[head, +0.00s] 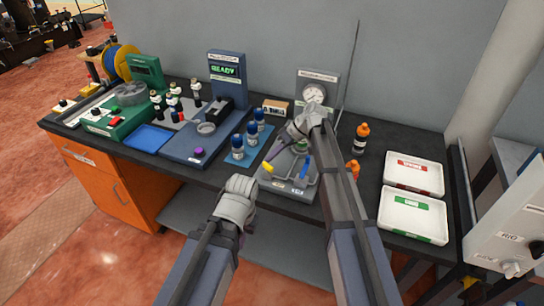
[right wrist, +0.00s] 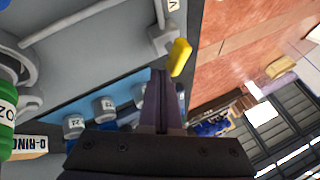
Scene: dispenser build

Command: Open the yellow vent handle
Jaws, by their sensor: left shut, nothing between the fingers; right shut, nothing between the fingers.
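The yellow vent handle (head: 267,167) sits at the left front of the grey gauge stand (head: 291,188). It also shows in the right wrist view (right wrist: 180,57), tilted, just right of my fingertips. My right gripper (head: 271,158) is shut and empty, with its tips very close to the yellow handle; I cannot tell if they touch. Its shut fingers show in the right wrist view (right wrist: 161,74). My left gripper (head: 243,235) is shut and empty, low in front of the bench edge. My right arm hides part of the gauge stand.
A blue handle (head: 304,167) is on the same stand. Blue-capped bottles (head: 238,147) stand left of it, and an orange-capped bottle (head: 361,137) stands right. White trays (head: 411,215) lie at the bench's right. A thin upright rod (head: 350,70) rises behind my right arm.

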